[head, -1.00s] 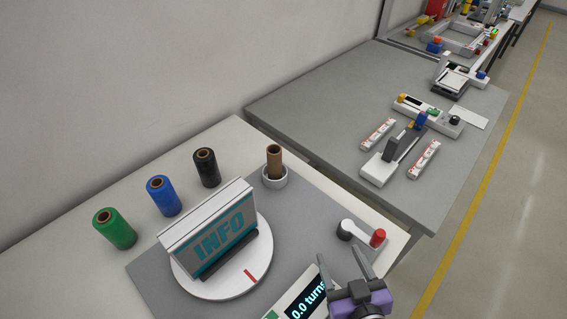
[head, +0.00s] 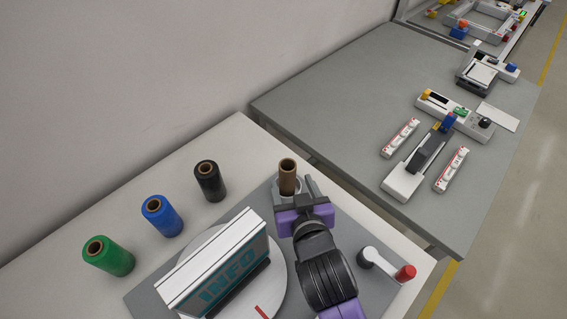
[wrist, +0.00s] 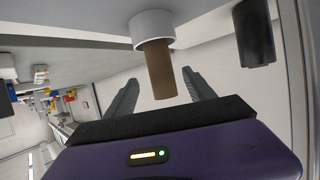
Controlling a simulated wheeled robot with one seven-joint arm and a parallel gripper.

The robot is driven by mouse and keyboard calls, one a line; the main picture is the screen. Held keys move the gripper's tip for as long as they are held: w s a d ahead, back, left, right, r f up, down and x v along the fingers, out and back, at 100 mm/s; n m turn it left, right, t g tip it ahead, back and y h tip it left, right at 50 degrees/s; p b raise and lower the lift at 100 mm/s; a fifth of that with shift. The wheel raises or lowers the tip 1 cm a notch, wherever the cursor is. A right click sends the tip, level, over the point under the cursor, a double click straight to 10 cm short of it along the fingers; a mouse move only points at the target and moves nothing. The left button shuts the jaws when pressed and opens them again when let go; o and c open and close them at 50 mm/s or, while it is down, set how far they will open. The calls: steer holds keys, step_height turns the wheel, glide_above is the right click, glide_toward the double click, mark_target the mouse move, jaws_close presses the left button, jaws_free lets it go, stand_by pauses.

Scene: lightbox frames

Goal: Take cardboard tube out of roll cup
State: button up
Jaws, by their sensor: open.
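The brown cardboard tube (head: 288,176) stands upright in the white roll cup (head: 297,187) at the back of the grey mat. In the wrist view the tube (wrist: 160,70) sticks out of the white cup (wrist: 152,28). My gripper (head: 292,188) is open in front of the cup, which it partly hides in the head view. In the wrist view the open fingers (wrist: 160,90) lie on either side of the tube, with the tube's free end between them. I cannot tell whether either finger touches it.
An INFO sign (head: 222,262) on a round white turntable (head: 275,268) stands left of my arm. Black (head: 210,181), blue (head: 161,216) and green (head: 108,256) rolls stand to the left. A red-knobbed crank (head: 404,274) is at right.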

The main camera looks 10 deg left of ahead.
mark_target(290, 179)
steer(key=x, duration=0.4)
steer(key=shift+r+p, duration=0.15)
steer(key=shift+p, duration=0.25)
steer(key=shift+p+x, duration=0.5)
steer(key=shift+x, duration=1.65)
steer(key=shift+s, duration=0.1)
steer(key=shift+c, duration=0.4)
jaws_close()
